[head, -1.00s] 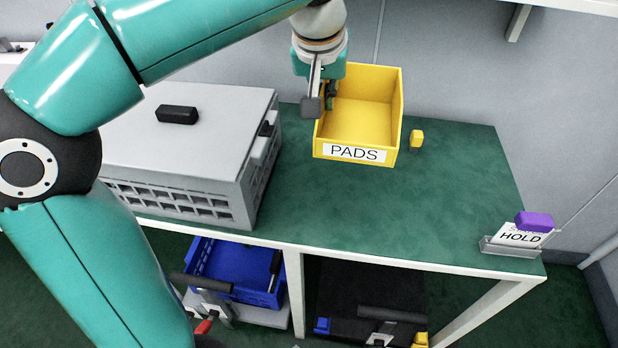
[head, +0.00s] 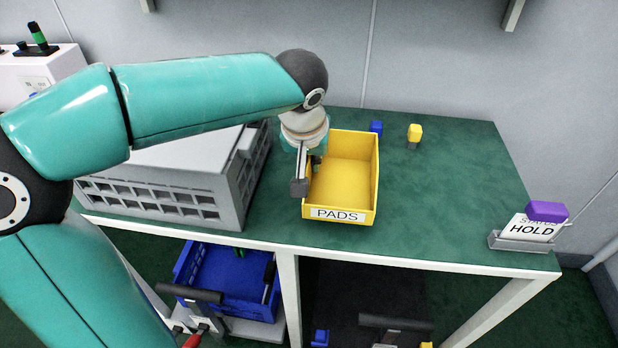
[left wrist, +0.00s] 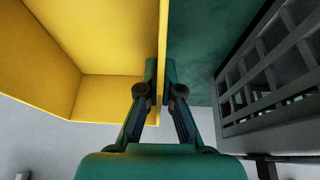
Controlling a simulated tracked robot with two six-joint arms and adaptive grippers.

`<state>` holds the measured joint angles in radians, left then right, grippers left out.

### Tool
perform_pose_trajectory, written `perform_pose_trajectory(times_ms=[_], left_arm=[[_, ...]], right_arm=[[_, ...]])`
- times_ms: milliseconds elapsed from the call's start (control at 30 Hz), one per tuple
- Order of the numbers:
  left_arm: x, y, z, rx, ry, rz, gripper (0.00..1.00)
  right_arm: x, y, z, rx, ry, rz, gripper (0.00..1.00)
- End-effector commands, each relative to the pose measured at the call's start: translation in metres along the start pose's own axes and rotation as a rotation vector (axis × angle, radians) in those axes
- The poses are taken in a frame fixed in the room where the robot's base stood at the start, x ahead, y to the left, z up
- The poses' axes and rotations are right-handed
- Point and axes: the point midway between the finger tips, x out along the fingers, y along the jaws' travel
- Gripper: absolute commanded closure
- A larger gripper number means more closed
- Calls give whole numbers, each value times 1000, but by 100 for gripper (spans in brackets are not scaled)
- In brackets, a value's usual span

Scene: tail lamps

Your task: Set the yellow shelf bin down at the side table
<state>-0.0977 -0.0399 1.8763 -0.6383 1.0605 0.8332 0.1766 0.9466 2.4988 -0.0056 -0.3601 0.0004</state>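The yellow shelf bin (head: 348,180), labelled PADS, is upright at the green-topped side table (head: 440,200), near its front edge. I cannot tell whether its base touches the top or is slightly above it. My left gripper (head: 308,172) is at the bin's left wall. In the left wrist view the two fingers (left wrist: 164,92) are closed on either side of the thin yellow wall (left wrist: 164,50), one inside and one outside. The fingertips are partly hidden in the head view.
A grey crate with a lid (head: 165,180) stands close to the bin's left. A HOLD sign (head: 530,228) with a purple block (head: 547,211) is at the right front corner. The table's middle right is clear.

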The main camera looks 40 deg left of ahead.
Motion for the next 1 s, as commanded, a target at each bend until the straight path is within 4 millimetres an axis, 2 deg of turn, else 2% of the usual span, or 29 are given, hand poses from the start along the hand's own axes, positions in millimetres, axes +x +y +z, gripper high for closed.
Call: perform_pose_trajectory(times_ms=[300,667,700,833,1000], left_arm=[[37,-1,16,1,-1,-1,100],[40,0,17,1,0,0,100],[39,0,16,1,-1,0,90],[39,0,16,1,-1,0,69],[39,0,16,1,-1,0,69]], right_arm=[[12,4,0,0,0,0,60],[15,5,0,0,0,0,60],[13,5,0,0,0,0,60],[13,5,0,0,0,0,60],[13,5,0,0,0,0,60]])
